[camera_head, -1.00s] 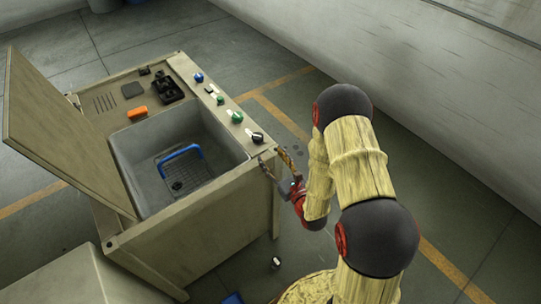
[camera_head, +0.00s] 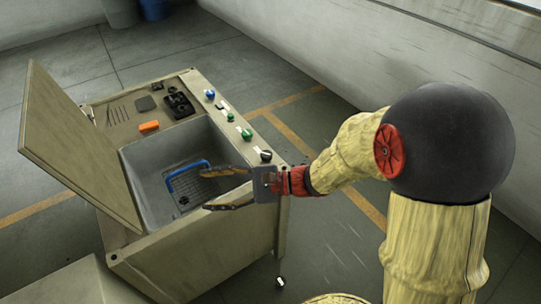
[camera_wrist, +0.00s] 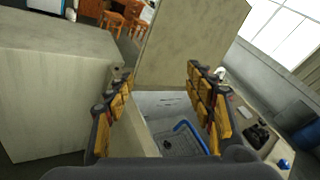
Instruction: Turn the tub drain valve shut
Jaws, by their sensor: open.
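The grey tub (camera_head: 150,160) is sunk in a beige cabinet (camera_head: 215,245). In it are a blue-handled basket (camera_head: 184,170) and a small dark fitting, perhaps the drain (camera_head: 184,201). Which part is the drain valve I cannot tell. Candidates are a black-and-white knob (camera_head: 265,155) on the right rim and a small black-and-white piece (camera_head: 280,282) low by the cabinet's foot. My gripper (camera_head: 208,190) is open and empty, pointing left over the tub's front right. In the wrist view, its fingers (camera_wrist: 160,75) stand wide apart, with the blue handle (camera_wrist: 190,135) beyond.
A raised lid (camera_head: 80,145) stands on the tub's left side. The right rim carries green knobs (camera_head: 247,134) and a blue knob (camera_head: 210,94). An orange block (camera_head: 149,126) and black parts (camera_head: 178,103) lie at the back.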

